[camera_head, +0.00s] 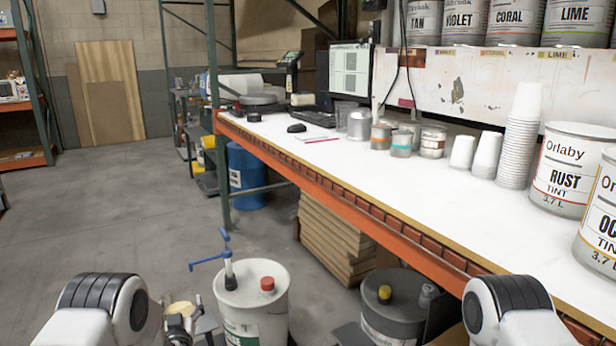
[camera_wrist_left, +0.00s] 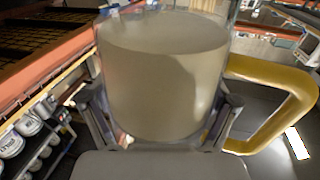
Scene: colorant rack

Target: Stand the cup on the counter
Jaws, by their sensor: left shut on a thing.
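The cup (camera_wrist_left: 165,85) fills the middle of the left wrist view. It has a clear rim, a beige body or filling and a yellow handle (camera_wrist_left: 300,95) that sticks out to the right. My left gripper (camera_wrist_left: 160,112) is shut on the cup, with one finger on each side of it. In the head view my left gripper (camera_head: 180,325) is low at the bottom left, away from the counter (camera_head: 370,190), and a small tan part shows there. The white counter runs along the right. My right arm shows at the bottom right, but its gripper is out of view.
Paper cup stacks (camera_head: 517,135), small tins (camera_head: 401,143) and large paint cans (camera_head: 570,170) stand on the counter. A monitor (camera_head: 349,70) and mouse (camera_head: 297,128) are farther back. The counter's near middle is clear. A white drum (camera_head: 250,300) and grey drum (camera_head: 393,305) stand below.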

